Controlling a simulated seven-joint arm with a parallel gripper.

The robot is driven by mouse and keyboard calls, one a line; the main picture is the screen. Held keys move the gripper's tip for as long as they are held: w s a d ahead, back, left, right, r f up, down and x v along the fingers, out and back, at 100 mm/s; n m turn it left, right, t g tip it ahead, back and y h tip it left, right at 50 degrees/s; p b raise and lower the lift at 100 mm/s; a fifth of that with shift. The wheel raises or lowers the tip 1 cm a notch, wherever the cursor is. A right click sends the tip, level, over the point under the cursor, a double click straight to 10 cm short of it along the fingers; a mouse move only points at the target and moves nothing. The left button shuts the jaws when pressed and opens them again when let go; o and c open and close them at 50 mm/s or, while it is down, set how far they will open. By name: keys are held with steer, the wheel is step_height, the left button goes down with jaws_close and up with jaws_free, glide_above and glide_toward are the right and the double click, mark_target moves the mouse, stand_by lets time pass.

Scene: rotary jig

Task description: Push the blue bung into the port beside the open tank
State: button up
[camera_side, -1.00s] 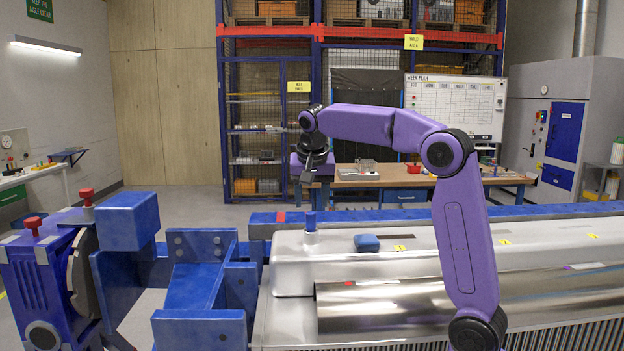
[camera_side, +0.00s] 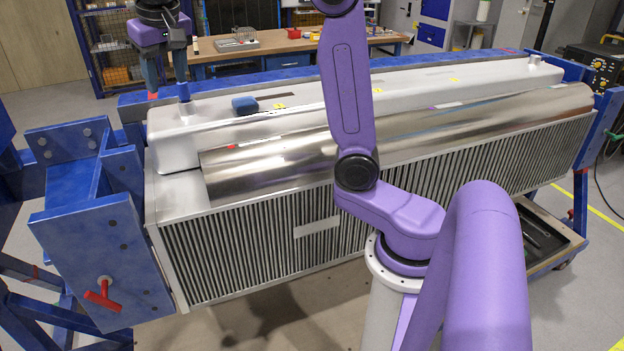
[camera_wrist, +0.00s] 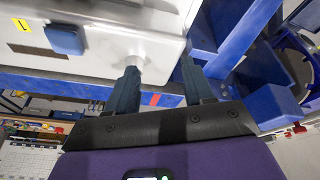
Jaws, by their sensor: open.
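In the wrist view my gripper (camera_wrist: 158,70) is open with nothing clearly between the fingers.
A polished half-cylinder (camera_side: 390,141) lies along the tank's front. A blue bracket (camera_side: 85,165) stands at left. A blue rail (camera_side: 300,78) runs behind.

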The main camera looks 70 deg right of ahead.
steer(key=s+a+f+n+y, duration=0.1)
steer(key=s+a+f+n, duration=0.2)
steer(key=s+f, duration=0.15)
steer(key=s+a+f+n+g, duration=0.1)
steer(key=s+a+f+n, duration=0.15)
steer(key=s, duration=0.35)
steer(key=s+a+f+n+y, duration=0.1)
steer(key=s+a+f+n, duration=0.2)
steer(key=s+f+n, duration=0.15)
steer(key=s+d+f+n+g, duration=0.1)
steer(key=s+d+f+n, duration=0.1)
steer(key=s, duration=0.6)
steer(key=s+d+f+n+g, duration=0.1)
steer(key=s+f+n, duration=0.3)
steer(key=s, duration=0.5)
step_height(320, 180, down, 2)
steer(key=shift+d+n, duration=0.3)
steer(key=shift+d, duration=0.15)
